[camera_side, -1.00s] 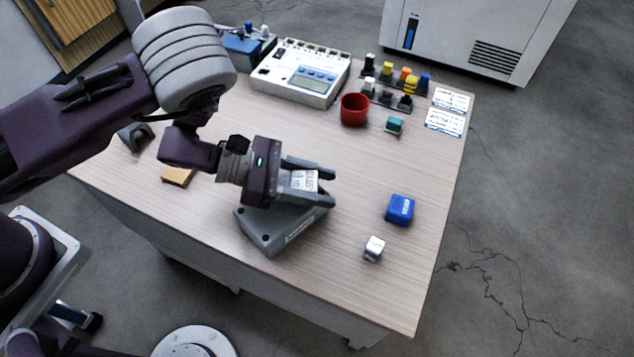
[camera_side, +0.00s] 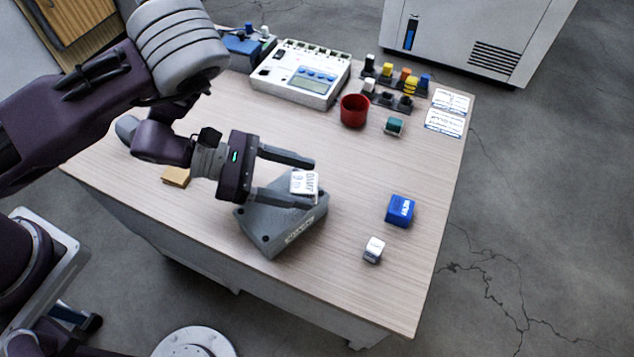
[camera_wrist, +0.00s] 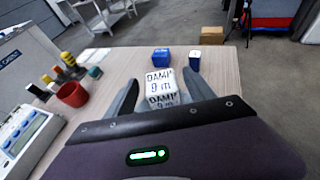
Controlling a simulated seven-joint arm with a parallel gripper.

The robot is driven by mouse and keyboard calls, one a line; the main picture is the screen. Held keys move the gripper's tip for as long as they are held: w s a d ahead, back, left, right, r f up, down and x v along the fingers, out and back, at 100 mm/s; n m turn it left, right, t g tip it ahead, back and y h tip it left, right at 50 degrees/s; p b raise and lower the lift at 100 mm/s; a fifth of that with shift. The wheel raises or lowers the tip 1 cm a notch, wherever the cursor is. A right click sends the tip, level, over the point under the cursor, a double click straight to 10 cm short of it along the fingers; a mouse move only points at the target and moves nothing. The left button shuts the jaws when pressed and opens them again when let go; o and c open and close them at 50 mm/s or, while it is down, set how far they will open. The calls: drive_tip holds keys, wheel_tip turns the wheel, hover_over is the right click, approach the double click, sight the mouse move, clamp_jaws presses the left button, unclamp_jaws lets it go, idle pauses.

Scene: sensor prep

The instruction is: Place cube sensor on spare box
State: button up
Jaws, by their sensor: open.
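The white cube sensor (camera_side: 304,184), marked "DAMP 9 m", sits on top of the grey box (camera_side: 290,236), near its far right end. The grey box, which I take as the spare box, lies flat near the table's front edge. My gripper (camera_side: 311,180) is open, with its fingers level above the box, and the cube shows at their tip end. In the wrist view the cube (camera_wrist: 160,84) shows between the fingertips, with a gap visible on the left. The grey box is mostly hidden there by my gripper.
A red cup (camera_side: 354,110), a teal block (camera_side: 394,126) and a white meter (camera_side: 302,74) stand farther back. A tan block (camera_side: 176,176) lies at the left.

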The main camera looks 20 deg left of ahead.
sight(301, 182)
drive_tip(key=v, duration=0.3)
drive_tip(key=shift+s+a+r, duration=0.1)
drive_tip(key=shift+a+r, duration=0.05)
drive_tip(key=shift+a, duration=0.05)
drive_tip(key=w+a+r+n+t+y, duration=0.3)
drive_tip(key=w+a+r+n+y, duration=0.4)
drive_tip(key=n, duration=0.5)
drive_tip(key=w+a+r+n+t+y, duration=0.35)
drive_tip(key=a+r+n, duration=0.5)
drive_tip(key=n, duration=0.35)
drive_tip(key=s+a+r+n+g+y, duration=0.1)
drive_tip(key=s+a+r+n+g, duration=0.2)
drive_tip(key=s+n, duration=0.55)
drive_tip(key=s+a+r+n+g+y, duration=0.1)
drive_tip(key=s+a+r+n, duration=0.2)
drive_tip(key=s+r+n, duration=0.5)
drive_tip(key=s+d+f+n+g, duration=0.1)
drive_tip(key=s+f+n+g, duration=0.1)
drive_tip(key=s+n, duration=0.7)
drive_tip(key=shift+s+d+f, duration=0.3)
drive_tip(key=shift+s+f, duration=0.55)
drive_tip(key=shift+s, duration=0.05)
drive_tip(key=shift+o, duration=0.3)
